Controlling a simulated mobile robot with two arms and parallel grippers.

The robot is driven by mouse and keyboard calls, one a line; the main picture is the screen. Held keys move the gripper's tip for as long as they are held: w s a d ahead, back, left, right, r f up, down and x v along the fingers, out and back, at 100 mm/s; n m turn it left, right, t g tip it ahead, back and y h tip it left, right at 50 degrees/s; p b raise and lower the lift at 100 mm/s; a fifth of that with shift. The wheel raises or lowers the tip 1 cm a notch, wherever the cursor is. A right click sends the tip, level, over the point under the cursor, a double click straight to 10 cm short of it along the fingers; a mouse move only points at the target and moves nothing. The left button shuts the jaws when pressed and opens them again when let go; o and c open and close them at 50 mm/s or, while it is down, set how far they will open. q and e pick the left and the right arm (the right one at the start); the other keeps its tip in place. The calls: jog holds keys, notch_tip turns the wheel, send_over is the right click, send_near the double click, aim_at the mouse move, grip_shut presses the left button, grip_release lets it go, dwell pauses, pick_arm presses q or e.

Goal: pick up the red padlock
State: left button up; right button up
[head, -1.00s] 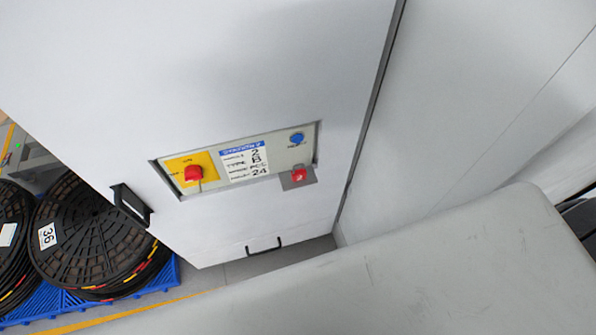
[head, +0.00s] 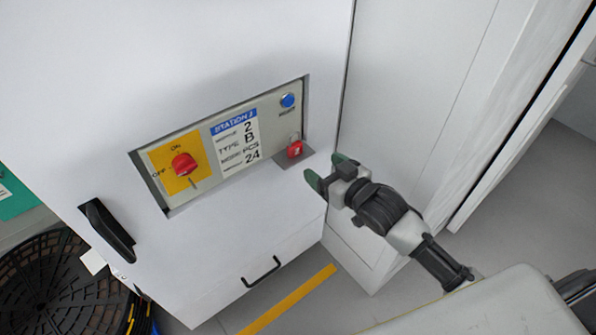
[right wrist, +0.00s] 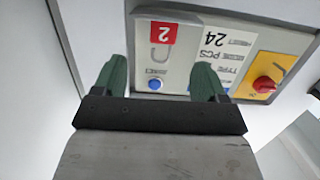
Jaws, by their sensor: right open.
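The red padlock (head: 295,149) is at the lower right corner of the control panel, at a small grey ledge (head: 294,159). My left gripper is not in view.
The recessed panel (head: 225,140) holds a red rotary switch (head: 183,164) on a yellow plate, a station label (head: 235,138) and a blue button (head: 288,100). A black handle (head: 107,229) sticks out at the left. A cabinet side wall stands right of my gripper.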

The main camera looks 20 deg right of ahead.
aim_at(297, 148)
jog(key=x, duration=0.3)
jog(key=r+x, duration=0.1)
jog(key=x, duration=0.1)
jog(key=shift+w+f, duration=0.1)
jog(key=shift+f, duration=0.05)
jog(key=shift+w+a, duration=0.35)
jog(key=shift+w, duration=0.15)
jog(key=x, duration=0.4)
jog(key=shift+w+a, duration=0.15)
jog(key=shift+a, duration=0.1)
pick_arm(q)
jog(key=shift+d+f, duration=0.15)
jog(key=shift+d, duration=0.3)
pick_arm(e)
jog(key=c, duration=1)
